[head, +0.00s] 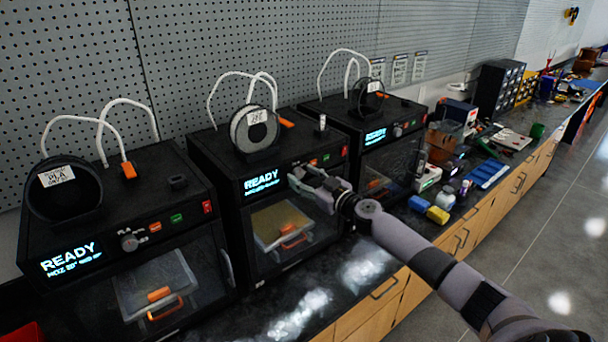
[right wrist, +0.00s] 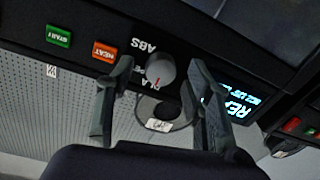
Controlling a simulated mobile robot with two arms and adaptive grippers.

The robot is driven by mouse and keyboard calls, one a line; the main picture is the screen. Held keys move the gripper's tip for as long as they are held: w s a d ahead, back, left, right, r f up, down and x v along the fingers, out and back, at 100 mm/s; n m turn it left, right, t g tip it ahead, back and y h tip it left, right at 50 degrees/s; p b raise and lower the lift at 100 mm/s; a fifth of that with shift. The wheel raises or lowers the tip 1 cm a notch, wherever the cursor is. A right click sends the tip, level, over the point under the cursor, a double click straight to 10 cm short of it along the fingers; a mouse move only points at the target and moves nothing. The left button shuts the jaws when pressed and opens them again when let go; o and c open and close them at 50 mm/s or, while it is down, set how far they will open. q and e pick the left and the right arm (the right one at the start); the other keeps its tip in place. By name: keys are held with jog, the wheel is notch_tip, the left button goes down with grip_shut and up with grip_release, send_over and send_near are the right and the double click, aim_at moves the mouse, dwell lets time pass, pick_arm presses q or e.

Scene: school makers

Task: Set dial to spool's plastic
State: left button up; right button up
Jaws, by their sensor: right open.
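My right gripper (head: 306,181) is open at the front panel of the middle printer (head: 220,150). In the right wrist view, turned upside down, its two fingers (right wrist: 161,63) stand apart on either side of a grey dial (right wrist: 160,71) with a red mark. Lettering by the dial reads ABS and PLA, with a partly hidden word between. I cannot tell whether the fingers touch the dial. The middle printer's dark spool (head: 254,129) has a white label too small to read surely; it also shows in the right wrist view (right wrist: 178,112). My left gripper is out of view.
A left printer (head: 120,205) has a spool labelled PLA (head: 62,190) and its own dial (head: 129,241). A right printer (head: 395,150) stands beyond. An orange HEAT button (right wrist: 104,52) and green START button (right wrist: 60,37) sit near the dial. Yellow and blue blocks (head: 437,215) lie on the bench.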

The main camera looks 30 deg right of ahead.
jog(key=shift+w+a, duration=0.1)
jog(key=shift+w, duration=0.1)
jog(key=shift+c, duration=0.4)
grip_shut()
